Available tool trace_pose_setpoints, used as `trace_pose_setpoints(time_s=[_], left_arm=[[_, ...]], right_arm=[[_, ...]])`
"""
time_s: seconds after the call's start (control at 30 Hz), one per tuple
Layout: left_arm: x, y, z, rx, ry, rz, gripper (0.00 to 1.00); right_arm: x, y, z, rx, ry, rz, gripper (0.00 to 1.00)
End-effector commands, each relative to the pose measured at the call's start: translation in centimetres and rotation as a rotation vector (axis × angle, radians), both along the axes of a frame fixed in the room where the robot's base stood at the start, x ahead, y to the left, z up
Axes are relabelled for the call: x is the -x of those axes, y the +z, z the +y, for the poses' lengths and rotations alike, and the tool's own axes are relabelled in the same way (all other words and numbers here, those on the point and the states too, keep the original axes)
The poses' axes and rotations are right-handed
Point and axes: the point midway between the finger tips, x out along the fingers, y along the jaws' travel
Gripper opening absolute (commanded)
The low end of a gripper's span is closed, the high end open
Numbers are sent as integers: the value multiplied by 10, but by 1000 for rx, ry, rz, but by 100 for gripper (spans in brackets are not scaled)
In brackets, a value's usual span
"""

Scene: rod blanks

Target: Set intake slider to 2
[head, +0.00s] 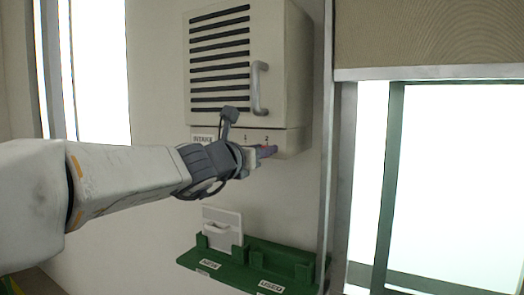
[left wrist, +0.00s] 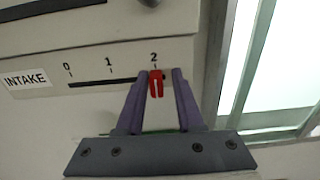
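The intake slider is a red knob (left wrist: 156,84) on a dark slot (left wrist: 103,81) under the marks 0, 1 and 2. The knob stands in line with the 2 mark. An INTAKE label (left wrist: 25,80) sits left of the slot. My left gripper (left wrist: 161,76) has its two purple fingers on either side of the knob, with a visible gap at the right finger, so it looks open around it. In the head view, my left gripper (head: 265,152) is at the lower right of the vented unit (head: 290,60) and covers part of the scale. My right gripper is not in view.
The unit has a grey handle (head: 259,90) above the slider strip. Below, a green holder (head: 222,267) on the wall has two labelled places, with a light panel (head: 221,226) standing in the left one. A metal frame (head: 329,190) and window are at right.

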Motion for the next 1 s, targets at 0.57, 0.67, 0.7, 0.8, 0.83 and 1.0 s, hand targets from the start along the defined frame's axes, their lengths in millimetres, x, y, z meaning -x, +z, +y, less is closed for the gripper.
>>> trace_pose_setpoints(time_s=[0.57,0.67,0.7,0.8,0.83,1.0], left_arm=[[23,1,17,0,6,-4,50],[41,1,27,0,5,-4,50],[48,1,31,0,4,-4,50],[64,1,41,0,5,-4,50],[68,1,43,1,4,-3,50],[84,1,53,1,3,-2,50]], right_arm=[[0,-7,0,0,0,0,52],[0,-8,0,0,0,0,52],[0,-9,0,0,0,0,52],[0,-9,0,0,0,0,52],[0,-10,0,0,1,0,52],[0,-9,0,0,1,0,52]])
